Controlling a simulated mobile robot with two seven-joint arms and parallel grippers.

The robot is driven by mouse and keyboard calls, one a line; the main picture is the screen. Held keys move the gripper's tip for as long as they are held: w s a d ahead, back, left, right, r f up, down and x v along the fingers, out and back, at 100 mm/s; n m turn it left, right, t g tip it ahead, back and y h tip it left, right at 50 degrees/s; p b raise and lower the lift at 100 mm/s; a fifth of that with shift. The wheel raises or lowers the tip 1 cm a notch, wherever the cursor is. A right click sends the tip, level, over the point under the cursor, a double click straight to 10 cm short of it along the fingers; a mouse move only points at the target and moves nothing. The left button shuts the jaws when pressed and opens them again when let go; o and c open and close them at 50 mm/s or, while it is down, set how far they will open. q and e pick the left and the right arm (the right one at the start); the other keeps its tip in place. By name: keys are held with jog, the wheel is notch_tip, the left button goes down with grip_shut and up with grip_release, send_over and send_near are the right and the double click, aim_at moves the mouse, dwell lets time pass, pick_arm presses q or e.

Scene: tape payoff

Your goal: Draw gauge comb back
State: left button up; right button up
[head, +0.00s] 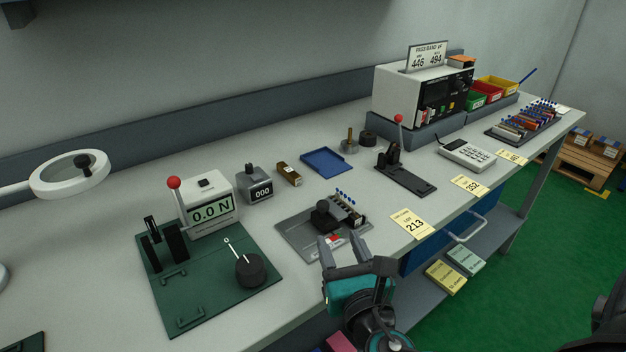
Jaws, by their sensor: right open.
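The gauge comb appears to be part of the small fixture on a grey base plate (296,234) near the bench's front edge. The fixture carries a black block with a knob (323,213) and a row of blue-tipped pins (345,197) behind it. Which part is the comb itself is too small to tell. My right gripper (341,240) is open and empty, its two fingers pointing at the front of this fixture. The fingers overlap the plate's front edge in the picture; I cannot tell whether they touch it. My left gripper is out of view.
A green plate (200,293) with a force readout (211,212) and a red-knobbed lever stands left. A counter (256,185), blue tray (327,161) and lever press (405,180) stand behind. Yellow card 213 (411,223) lies right of the fixture. A blue drawer (425,252) is below.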

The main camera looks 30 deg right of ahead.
aim_at(325, 207)
jog(key=shift+x, duration=1)
jog(key=x, duration=1.1)
jog(key=shift+w+d, duration=0.1)
jog(key=shift+w, duration=0.15)
grip_shut()
